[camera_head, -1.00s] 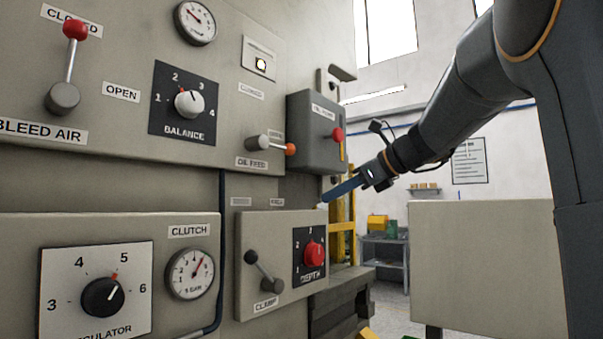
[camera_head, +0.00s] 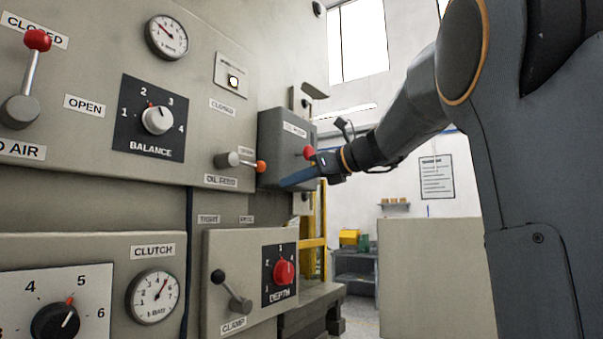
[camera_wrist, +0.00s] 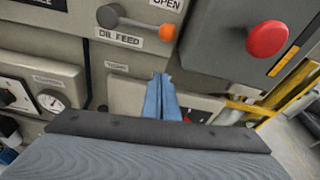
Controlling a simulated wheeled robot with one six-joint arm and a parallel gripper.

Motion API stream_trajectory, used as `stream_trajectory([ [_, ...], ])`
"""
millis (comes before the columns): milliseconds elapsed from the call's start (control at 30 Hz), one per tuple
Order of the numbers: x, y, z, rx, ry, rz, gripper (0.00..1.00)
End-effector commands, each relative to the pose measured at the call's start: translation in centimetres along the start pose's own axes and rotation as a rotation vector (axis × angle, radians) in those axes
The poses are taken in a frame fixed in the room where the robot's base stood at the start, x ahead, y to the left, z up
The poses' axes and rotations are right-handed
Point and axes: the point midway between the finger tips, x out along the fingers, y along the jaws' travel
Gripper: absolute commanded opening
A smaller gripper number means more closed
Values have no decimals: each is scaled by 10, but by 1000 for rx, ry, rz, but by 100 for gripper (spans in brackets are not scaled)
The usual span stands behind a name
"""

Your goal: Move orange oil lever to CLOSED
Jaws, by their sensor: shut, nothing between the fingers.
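The oil feed lever (camera_head: 243,164) is a grey pivot with a short arm ending in an orange knob, pointing right beside the OPEN label (camera_head: 246,150). The CLOSED label (camera_head: 222,106) is above its pivot. The orange knob (camera_wrist: 166,32) also shows in the wrist view, right of the OIL FEED label (camera_wrist: 120,38). My gripper (camera_head: 284,184) has blue fingers, shut and empty. In the head view its tips are just right of and below the orange knob. In the wrist view the fingertips (camera_wrist: 160,78) are below the knob, apart from it.
A grey box with a red button (camera_wrist: 267,38) stands out to the right of the lever, close to my gripper. The lower panel has a clamp lever (camera_head: 230,292) and a red depth knob (camera_head: 284,271). A balance knob (camera_head: 157,120) is to the upper left.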

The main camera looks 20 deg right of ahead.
Motion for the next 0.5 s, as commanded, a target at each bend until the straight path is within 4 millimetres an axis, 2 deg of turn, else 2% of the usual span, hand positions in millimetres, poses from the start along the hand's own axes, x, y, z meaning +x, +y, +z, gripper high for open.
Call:
stream_trajectory([
  [233, 49, 1, 1, 0, 1, 4, 0],
  [333, 52, 0, 19, -3, -1, 0, 0],
  [500, 56, 0, 34, -3, 0, 1, 0],
])
